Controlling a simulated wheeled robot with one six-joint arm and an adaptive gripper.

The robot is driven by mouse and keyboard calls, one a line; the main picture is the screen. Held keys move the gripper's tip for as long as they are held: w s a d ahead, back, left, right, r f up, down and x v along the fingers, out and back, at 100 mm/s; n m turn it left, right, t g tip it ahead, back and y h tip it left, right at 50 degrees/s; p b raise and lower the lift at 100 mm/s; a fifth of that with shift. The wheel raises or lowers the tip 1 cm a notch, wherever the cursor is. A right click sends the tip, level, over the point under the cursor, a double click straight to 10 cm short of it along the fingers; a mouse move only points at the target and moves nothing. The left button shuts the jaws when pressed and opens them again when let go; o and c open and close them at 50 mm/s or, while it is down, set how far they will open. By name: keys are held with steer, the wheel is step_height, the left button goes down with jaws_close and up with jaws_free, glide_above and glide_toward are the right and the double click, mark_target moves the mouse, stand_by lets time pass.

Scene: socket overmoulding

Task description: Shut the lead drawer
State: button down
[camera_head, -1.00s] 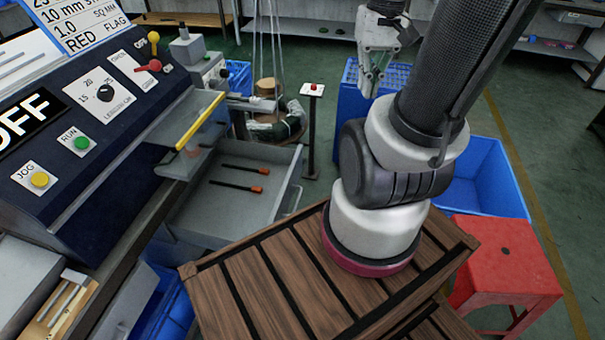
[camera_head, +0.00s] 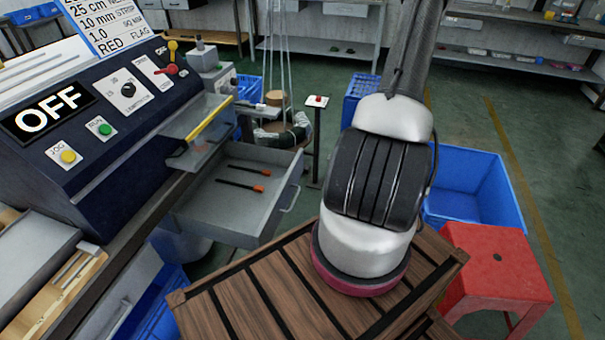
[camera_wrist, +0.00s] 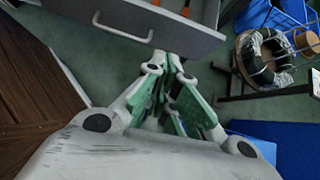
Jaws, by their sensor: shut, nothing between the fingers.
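The lead drawer (camera_head: 225,208) is a grey metal tray that stands pulled out under the dark machine (camera_head: 115,140) in the head view. Two black leads with orange ends (camera_head: 243,179) lie in it. Its handle (camera_head: 290,198) is on the front face. In the wrist view the drawer front (camera_wrist: 190,35) and its handle (camera_wrist: 122,33) are at the top. My gripper (camera_wrist: 170,62) is shut and empty, its tips close to the drawer front, right of the handle. I cannot tell whether they touch. The gripper is outside the head view.
A slatted wooden platform (camera_head: 240,300) lies under my arm. A red stool (camera_head: 495,260) and blue bins (camera_head: 470,190) stand at right. A post with a red button (camera_head: 317,101) and a wire coil (camera_wrist: 265,57) are beyond the drawer. Green floor is open at right.

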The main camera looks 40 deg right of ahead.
glide_toward(294, 175)
step_height(294, 175, down, 2)
steer(key=s, duration=0.1)
steer(key=shift+m, duration=0.3)
steer(key=shift+w+a+f, duration=0.25)
steer(key=shift+w+a, duration=0.3)
steer(key=shift+w, duration=0.3)
steer(key=shift+w+a+f, duration=0.25)
steer(key=shift+w+a, duration=0.3)
steer(key=shift+w, duration=0.25)
steer(key=w+a, duration=1.4)
steer(key=w, duration=0.5)
steer(key=shift+a, duration=0.4)
steer(key=shift+s+d, duration=0.1)
